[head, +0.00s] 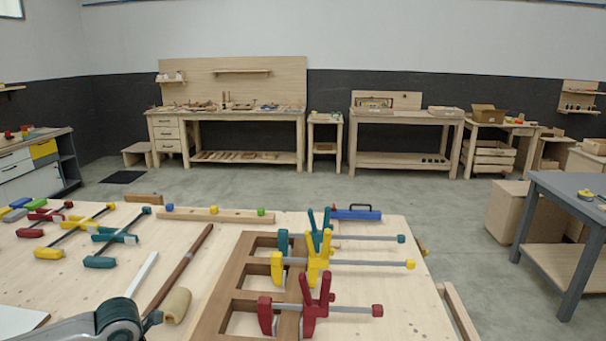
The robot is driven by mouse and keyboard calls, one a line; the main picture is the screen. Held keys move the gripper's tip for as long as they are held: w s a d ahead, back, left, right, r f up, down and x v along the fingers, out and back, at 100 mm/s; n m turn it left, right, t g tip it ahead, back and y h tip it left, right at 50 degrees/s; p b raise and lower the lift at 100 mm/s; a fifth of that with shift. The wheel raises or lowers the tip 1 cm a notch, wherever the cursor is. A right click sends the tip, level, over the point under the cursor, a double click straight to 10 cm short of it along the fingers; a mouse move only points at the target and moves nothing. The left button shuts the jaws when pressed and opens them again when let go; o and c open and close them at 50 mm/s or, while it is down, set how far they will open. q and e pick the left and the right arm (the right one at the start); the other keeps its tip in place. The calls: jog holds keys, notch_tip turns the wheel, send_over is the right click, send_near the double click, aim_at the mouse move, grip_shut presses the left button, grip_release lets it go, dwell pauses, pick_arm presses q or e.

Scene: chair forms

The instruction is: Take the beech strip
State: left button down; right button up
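Several strips lie on the light wooden bench (360,225) in the head view; I cannot tell for sure which one is beech. A pale wooden strip (235,217) with blue, yellow and green knobs lies crosswise near the far edge. A narrow whitish strip (142,273) lies slanted at left of centre, beside a longer dark brown strip (184,262). A part of my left arm shows at the bottom left, near the close end of the whitish strip. Neither gripper's fingers can be seen.
A brown wooden frame (212,312) lies right of the strips, with green, yellow and red clamps (317,305) on it. More bar clamps (75,230) lie at the left. A tan rounded piece (177,304) lies by the dark strip. A blue tool (356,213) lies at the far edge.

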pick_arm(q)
jog(key=shift+w+f+p, duration=0.1)
jog(key=shift+w+p, duration=0.25)
jog(key=shift+w, duration=0.35)
dwell(0.8)
jog(key=shift+w+a, duration=1.95)
jog(key=shift+a, duration=0.1)
dwell(1.4)
notch_tip(320, 180, up, 8)
jog(key=s+p, duration=0.2)
jog(key=p, duration=0.7)
dwell(0.4)
jog(key=shift+s+a, duration=0.1)
dwell(0.4)
